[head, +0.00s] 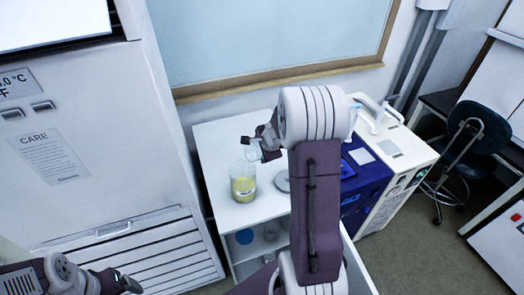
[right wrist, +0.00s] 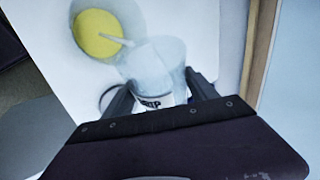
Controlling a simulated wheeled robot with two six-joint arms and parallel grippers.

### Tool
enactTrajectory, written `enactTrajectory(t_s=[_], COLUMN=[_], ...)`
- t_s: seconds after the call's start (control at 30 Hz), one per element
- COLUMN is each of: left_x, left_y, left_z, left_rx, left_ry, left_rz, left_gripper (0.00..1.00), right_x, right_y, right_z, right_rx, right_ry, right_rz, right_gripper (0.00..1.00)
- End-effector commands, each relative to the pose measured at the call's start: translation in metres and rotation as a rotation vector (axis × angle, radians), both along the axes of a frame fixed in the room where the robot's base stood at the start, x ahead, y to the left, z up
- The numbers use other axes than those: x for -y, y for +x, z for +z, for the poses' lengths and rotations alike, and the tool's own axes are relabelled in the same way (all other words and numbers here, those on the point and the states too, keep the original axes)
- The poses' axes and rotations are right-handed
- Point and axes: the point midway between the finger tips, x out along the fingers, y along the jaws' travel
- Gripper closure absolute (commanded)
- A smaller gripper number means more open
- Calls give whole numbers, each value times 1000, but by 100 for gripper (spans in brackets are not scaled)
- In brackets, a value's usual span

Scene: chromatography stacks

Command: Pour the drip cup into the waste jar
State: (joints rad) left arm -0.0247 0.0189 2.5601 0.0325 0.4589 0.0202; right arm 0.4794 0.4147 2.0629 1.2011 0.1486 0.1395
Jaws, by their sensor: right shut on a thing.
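The waste jar (head: 243,186) is a clear jar with yellow liquid in it, upright on the white bench. The right wrist view shows the yellow liquid (right wrist: 97,34) from above. My right gripper (head: 264,147) is shut on the drip cup (head: 253,153), a small clear cup, above the jar. In the right wrist view the drip cup (right wrist: 155,66), with dark lettering, sits between the fingers. A pale streak runs from the cup's rim over the yellow liquid; I cannot tell if it is flowing liquid or a spout. My left gripper (head: 130,286) is low at the left, away from the bench; its jaws are unclear.
A grey disc (head: 282,182) lies on the white bench (head: 216,140) right of the jar, partly behind my right arm. A blue and white instrument (head: 385,160) stands right of it. A tall white cabinet (head: 100,130) stands at the left. Shelves below hold small items.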

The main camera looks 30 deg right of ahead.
Motion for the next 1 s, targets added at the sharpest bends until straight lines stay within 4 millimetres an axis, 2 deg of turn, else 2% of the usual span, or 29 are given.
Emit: enactTrajectory(t_s=[0.33,0.7,1.0], left_x=[0,0,0], left_y=[0,0,0], left_z=[0,-20,-19], left_rx=[0,0,0], left_ry=[0,0,0], left_rz=[0,0,0], left_gripper=[16,16,16], right_x=[0,-5,-5], right_y=[0,0,0], right_z=[0,-9,-7], right_rx=[1,3,3], right_ry=[-2,-91,-100], right_rz=[0,1,0], right_gripper=[90,90,90])
